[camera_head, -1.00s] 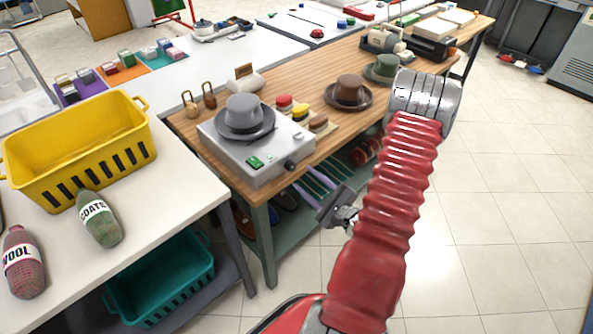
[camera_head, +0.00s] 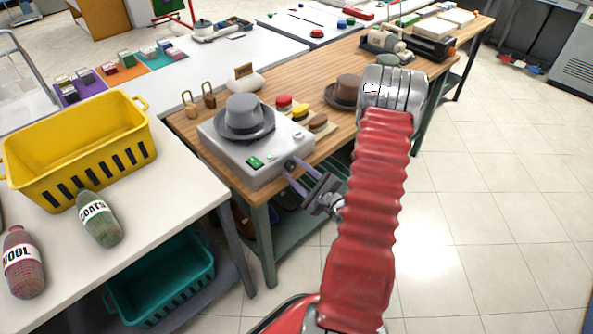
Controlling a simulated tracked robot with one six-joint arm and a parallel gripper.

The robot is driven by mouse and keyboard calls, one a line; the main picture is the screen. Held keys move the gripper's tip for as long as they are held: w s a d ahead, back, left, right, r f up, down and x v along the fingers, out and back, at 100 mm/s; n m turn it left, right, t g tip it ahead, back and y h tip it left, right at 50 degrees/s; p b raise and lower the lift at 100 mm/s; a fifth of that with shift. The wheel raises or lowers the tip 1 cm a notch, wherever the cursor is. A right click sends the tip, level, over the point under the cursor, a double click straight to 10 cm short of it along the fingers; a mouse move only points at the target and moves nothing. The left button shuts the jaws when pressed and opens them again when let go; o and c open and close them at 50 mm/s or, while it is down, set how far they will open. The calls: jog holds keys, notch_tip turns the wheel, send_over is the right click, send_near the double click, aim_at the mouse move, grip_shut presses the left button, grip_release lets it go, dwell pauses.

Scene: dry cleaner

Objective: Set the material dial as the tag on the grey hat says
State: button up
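The grey hat (camera_head: 243,116) sits on top of a white box-shaped machine (camera_head: 222,152) on the wooden bench. I cannot make out a tag on the hat or its wording. The dark dial (camera_head: 289,163) is on the machine's front face at the right, partly covered by a finger. Its setting is too small to read. My gripper (camera_head: 288,171) is at this face, its two purple fingers spread apart with a gap between them. The upper fingertip overlaps the dial in view; I cannot tell whether it touches. No held object shows between the fingers.
A yellow basket (camera_head: 80,150) and two labelled bottles stand on the left table. Open floor lies right of the bench.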

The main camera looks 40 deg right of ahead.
jog(key=c, duration=0.7)
jog(key=shift+d, duration=0.25)
jog(key=shift+c, duration=0.7)
jog(key=shift+a, duration=0.15)
